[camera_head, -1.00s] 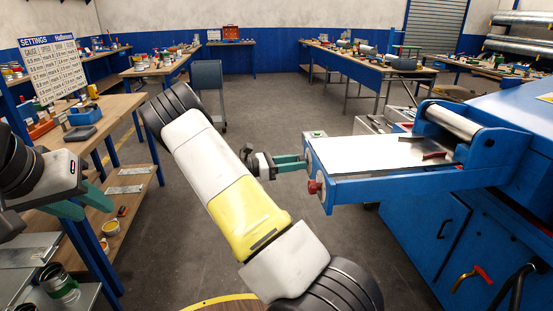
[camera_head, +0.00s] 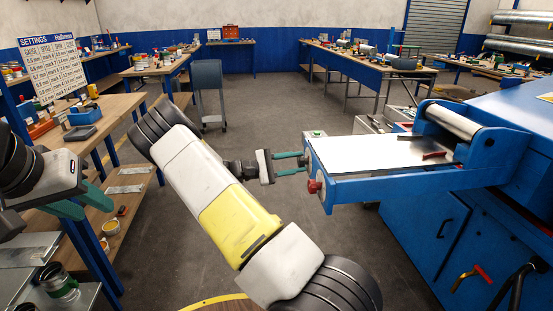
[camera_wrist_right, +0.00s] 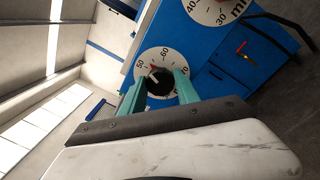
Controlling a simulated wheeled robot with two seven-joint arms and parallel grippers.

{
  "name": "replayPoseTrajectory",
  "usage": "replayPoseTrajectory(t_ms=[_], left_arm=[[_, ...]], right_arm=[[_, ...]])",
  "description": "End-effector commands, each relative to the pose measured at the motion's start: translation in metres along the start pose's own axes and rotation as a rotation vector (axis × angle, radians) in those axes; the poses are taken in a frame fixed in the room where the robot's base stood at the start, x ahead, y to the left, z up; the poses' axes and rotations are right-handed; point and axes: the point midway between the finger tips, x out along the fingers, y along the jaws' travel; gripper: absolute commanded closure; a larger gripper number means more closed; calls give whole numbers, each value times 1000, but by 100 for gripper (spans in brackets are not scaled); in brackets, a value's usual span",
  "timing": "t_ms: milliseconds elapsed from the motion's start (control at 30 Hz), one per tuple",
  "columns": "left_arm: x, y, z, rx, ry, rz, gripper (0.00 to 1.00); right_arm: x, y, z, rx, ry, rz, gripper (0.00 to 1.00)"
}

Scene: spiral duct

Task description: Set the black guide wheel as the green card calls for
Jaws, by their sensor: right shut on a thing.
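The black guide wheel (camera_wrist_right: 160,83) sits at the middle of a white dial (camera_wrist_right: 146,67) on the blue machine's end face. My right gripper (camera_wrist_right: 157,88) is shut on the wheel, one green finger on each side. In the head view my right gripper (camera_head: 302,163) reaches the machine's end, and the wheel is hardly visible there. My left gripper (camera_head: 84,206) is open and empty at the left. A small green-marked item (camera_head: 315,134) stands on the machine's corner; its writing is unreadable.
A second white dial (camera_wrist_right: 222,8) marked in mm is beside the first. A red knob (camera_head: 314,187) juts from the machine's end (camera_head: 345,190) just below my right gripper. A settings chart (camera_head: 52,68) stands above the left bench. The floor between is clear.

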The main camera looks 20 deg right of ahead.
Motion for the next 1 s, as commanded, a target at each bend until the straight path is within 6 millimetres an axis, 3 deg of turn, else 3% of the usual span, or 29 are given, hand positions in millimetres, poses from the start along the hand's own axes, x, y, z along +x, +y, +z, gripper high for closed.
replayPoseTrajectory(t_ms=[600,1000], left_arm=[[0,0,0,0,0,0,64],[0,0,0,0,0,0,64]], right_arm=[[-1,1,-2,577,-45,-2,100],[-1,1,-2,834,-65,-6,100]])
